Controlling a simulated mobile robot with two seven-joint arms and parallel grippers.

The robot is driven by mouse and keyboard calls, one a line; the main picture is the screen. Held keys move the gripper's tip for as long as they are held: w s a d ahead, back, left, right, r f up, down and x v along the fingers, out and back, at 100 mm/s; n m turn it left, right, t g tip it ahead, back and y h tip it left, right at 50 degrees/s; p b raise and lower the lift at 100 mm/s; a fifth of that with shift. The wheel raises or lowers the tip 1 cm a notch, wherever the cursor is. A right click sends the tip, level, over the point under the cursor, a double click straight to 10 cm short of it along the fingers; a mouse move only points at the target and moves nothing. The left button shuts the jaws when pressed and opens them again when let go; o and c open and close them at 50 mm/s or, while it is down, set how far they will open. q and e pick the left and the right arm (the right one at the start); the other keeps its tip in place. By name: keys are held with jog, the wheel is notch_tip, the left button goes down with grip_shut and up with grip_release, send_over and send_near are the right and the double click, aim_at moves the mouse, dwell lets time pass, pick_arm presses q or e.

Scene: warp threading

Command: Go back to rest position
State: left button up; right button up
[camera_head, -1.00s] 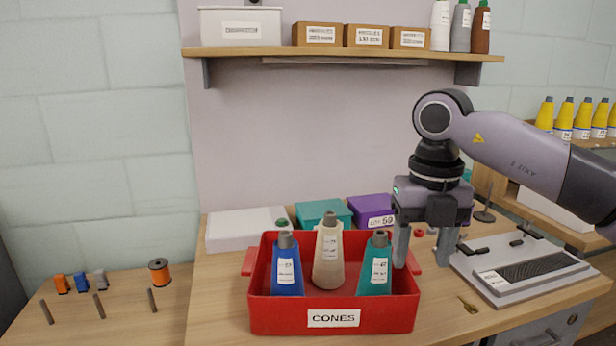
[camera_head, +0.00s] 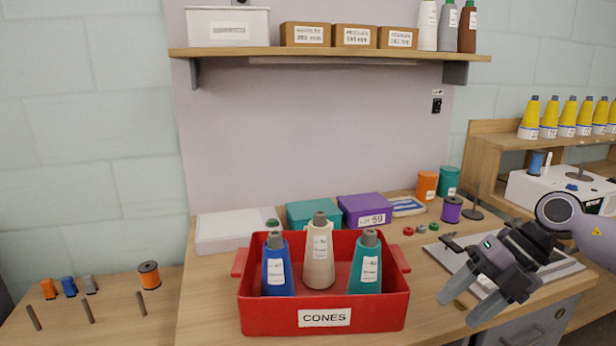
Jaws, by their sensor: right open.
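My right gripper (camera_head: 457,304) is open and empty. It hangs at the right, over the front right of the table, with its fingers pointing down and to the left. It is apart from the red bin and partly covers the grey tray (camera_head: 545,272) behind it. The red bin (camera_head: 262,318) labelled CONES holds a blue cone (camera_head: 277,268), a beige cone (camera_head: 319,255) and a teal cone (camera_head: 365,266), all upright. My left gripper is not in view.
Behind the bin lie a white box (camera_head: 222,231), a teal box (camera_head: 312,214) and a purple box (camera_head: 364,203). Orange (camera_head: 427,186) and purple (camera_head: 452,209) spools stand at the back right. A shelf (camera_head: 330,53) hangs above. Thread spools (camera_head: 149,274) and pegs are at the left.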

jog(key=s+a+f+m+t+y, duration=0.2)
jog(key=a+f+t+y, duration=0.15)
jog(key=a+y, duration=0.35)
jog(key=s+d+f+m+t+h, duration=0.3)
jog(key=s+d+f+m+h, duration=0.3)
jog(key=s+d+f+m, duration=0.35)
jog(key=s+d+f+m+t+h, duration=0.2)
jog(key=s+d+f+m+h, duration=0.45)
jog(key=f+m, duration=0.5)
jog(key=s+a+f+m+t, duration=0.1)
jog(key=a+f+m, duration=0.2)
jog(key=a+m, duration=0.95)
notch_tip(320, 180, up, 8)
jog(key=a+n+p, duration=0.3)
jog(key=n+p, duration=0.2)
jog(key=p, duration=0.5)
jog(key=shift+s, duration=0.45)
jog(key=shift+f+t, duration=0.2)
jog(key=shift+t, duration=0.05)
